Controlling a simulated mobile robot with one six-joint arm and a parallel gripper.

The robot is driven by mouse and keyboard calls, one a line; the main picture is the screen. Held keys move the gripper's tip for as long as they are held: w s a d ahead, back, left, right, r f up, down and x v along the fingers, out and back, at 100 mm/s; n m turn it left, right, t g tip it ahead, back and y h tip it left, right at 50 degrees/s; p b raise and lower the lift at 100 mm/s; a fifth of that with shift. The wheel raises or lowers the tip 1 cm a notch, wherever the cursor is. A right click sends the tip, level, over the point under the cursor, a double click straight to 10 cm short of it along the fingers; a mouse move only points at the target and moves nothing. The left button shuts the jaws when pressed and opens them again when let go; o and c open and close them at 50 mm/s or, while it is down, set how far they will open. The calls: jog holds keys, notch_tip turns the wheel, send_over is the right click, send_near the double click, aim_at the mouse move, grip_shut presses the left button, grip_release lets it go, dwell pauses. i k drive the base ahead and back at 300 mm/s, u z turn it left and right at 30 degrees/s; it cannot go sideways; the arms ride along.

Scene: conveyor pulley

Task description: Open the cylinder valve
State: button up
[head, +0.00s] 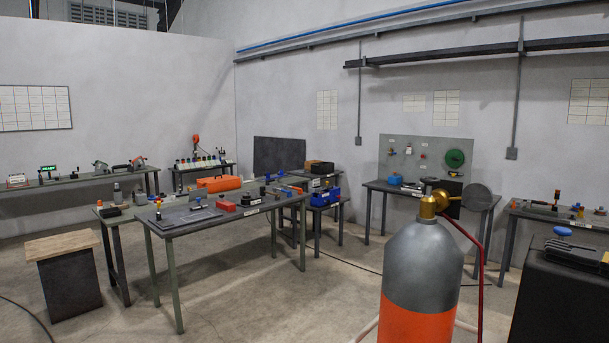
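A gas cylinder (422,268) stands upright in the right foreground, with a grey shoulder and an orange lower body; its base is cut off by the frame. A brass valve (428,207) sits on its top. A round brass part (446,198) projects from the valve's right side; I cannot tell whether it is a handwheel or a gauge. A dark red hose (468,236) runs from the valve down the cylinder's right side. The valve's open or shut state cannot be told. My gripper is not in view.
A worktable (222,215) with tools and an orange case (220,183) stands left of the cylinder. A bench with a pegboard (425,152) is behind it. A dark block (555,300) stands close on the right. Floor (325,290) between worktable and cylinder is mostly clear.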

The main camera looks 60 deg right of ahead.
aim_at(429, 181)
jog(key=u, duration=0.05)
jog(key=i, duration=0.8)
jog(key=z, duration=3.85)
